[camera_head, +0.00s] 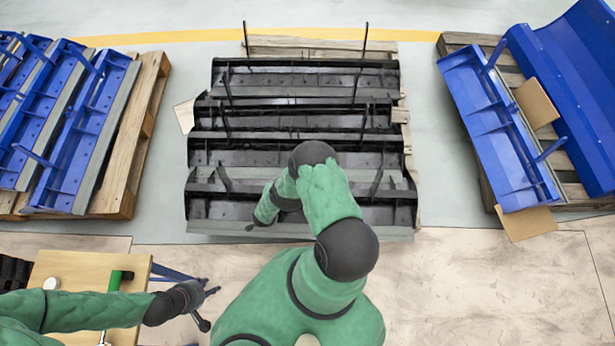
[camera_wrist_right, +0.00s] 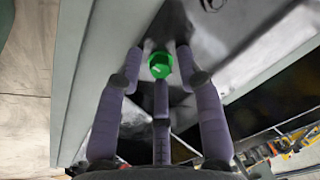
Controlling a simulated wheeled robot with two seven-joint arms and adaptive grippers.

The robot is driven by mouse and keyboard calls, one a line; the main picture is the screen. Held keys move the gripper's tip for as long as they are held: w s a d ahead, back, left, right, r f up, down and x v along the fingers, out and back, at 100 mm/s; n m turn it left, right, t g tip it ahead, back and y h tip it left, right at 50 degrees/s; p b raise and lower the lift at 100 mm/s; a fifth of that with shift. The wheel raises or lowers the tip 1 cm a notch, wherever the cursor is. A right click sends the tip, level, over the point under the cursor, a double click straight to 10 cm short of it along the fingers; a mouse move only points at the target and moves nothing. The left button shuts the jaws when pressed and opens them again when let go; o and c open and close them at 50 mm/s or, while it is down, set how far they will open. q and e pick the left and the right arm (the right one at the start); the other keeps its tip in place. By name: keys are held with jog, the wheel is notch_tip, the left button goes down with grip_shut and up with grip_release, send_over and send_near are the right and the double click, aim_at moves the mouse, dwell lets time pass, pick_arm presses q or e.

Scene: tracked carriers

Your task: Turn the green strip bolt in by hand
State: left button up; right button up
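The green bolt (camera_wrist_right: 160,66) shows its hex head in the right wrist view, against a grey metal part of the carrier. My right gripper (camera_wrist_right: 160,62) has its fingers spread around the bolt head, two at the sides and one below. Small gaps show between the side fingertips and the head; contact by the lower finger is unclear. In the head view my right arm reaches over the front of the black carrier stack (camera_head: 300,229) and largely hides this gripper and the bolt. My left gripper (camera_head: 206,302) is empty with fingers apart, beside the wooden table.
The wooden table (camera_head: 75,265) at lower left bears a green-and-black item (camera_head: 115,280) and a white round item (camera_head: 52,284). Blue carriers on pallets stand left (camera_head: 75,140) and right (camera_head: 490,135). Floor is clear at lower right.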

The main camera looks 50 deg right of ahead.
jog(key=n+b, duration=0.1)
jog(key=n, duration=0.3)
jog(key=shift+f+n, duration=0.1)
jog(key=shift+n, duration=0.3)
jog(key=n+b, duration=0.2)
jog(key=n, duration=0.8)
jog(key=shift+n, duration=0.4)
jog(key=n, duration=0.4)
jog(key=shift+n, duration=0.4)
jog(key=n, duration=0.4)
jog(key=shift+n, duration=0.3)
jog(key=n, duration=0.4)
